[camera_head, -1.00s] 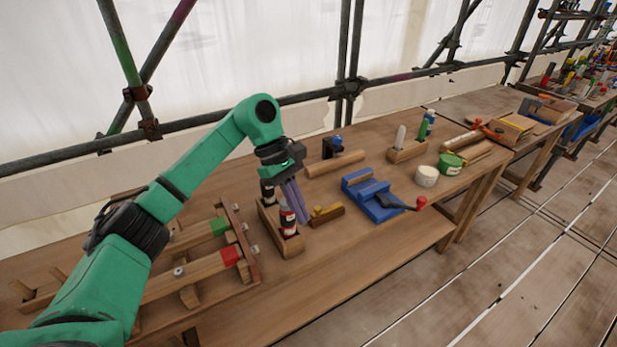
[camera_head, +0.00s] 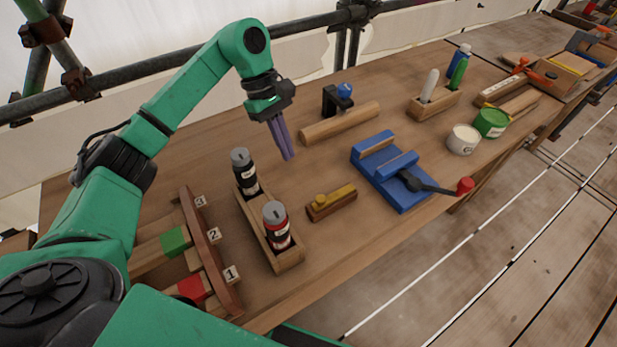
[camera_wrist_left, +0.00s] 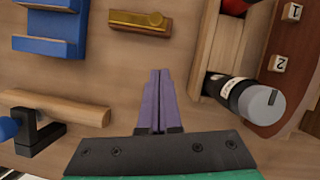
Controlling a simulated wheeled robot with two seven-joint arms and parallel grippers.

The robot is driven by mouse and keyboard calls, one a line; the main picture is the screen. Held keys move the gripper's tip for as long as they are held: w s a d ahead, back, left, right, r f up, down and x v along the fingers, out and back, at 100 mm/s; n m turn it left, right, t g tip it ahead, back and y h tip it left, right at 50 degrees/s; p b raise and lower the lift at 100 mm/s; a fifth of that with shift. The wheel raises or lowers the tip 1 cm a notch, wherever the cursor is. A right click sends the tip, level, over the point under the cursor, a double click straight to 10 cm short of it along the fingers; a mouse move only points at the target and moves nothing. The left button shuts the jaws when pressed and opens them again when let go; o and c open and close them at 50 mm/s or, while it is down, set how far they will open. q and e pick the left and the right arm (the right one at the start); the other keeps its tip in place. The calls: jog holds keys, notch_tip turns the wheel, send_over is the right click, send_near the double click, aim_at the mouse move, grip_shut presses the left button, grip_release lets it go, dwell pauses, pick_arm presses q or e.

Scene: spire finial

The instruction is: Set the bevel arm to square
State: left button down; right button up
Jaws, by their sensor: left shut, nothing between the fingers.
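The bevel (camera_head: 331,203) is a short dark wooden stock with a brass arm and a brass knob, lying on the bench right of the bottle tray. The arm looks folded along the stock, not square to it. In the left wrist view the bevel (camera_wrist_left: 138,21) lies at the top, beyond my fingertips. My left gripper (camera_head: 288,157) has its purple fingers pressed together, empty, pointing down above the bench. It is behind the bevel and apart from it. In the left wrist view the shut fingers (camera_wrist_left: 160,75) show at the centre. My right gripper is out of view.
A wooden tray (camera_head: 289,259) holds a black bottle (camera_head: 244,172) and a red bottle (camera_head: 277,227) left of the bevel. A blue vise (camera_head: 402,192) stands right of it. A wooden roll (camera_head: 340,123) and a black clamp (camera_head: 336,100) are behind. Bare bench surrounds the bevel.

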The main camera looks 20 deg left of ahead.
aim_at(334, 194)
pick_arm(q)
jog(key=p+x, duration=0.1)
jog(key=x, duration=0.2)
jog(key=p+x, duration=0.1)
jog(key=x, duration=0.3)
jog(key=shift+w+f, duration=0.2)
jog(key=shift+f, duration=0.15)
jog(key=d, duration=0.1)
jog(key=s+d+p, duration=0.1)
jog(key=d+p, duration=0.1)
jog(key=shift+s+d+r, duration=0.1)
jog(key=shift+s+d, duration=0.1)
jog(key=shift+s, duration=0.2)
jog(key=shift+d, duration=0.15)
jog(key=shift+f, duration=0.2)
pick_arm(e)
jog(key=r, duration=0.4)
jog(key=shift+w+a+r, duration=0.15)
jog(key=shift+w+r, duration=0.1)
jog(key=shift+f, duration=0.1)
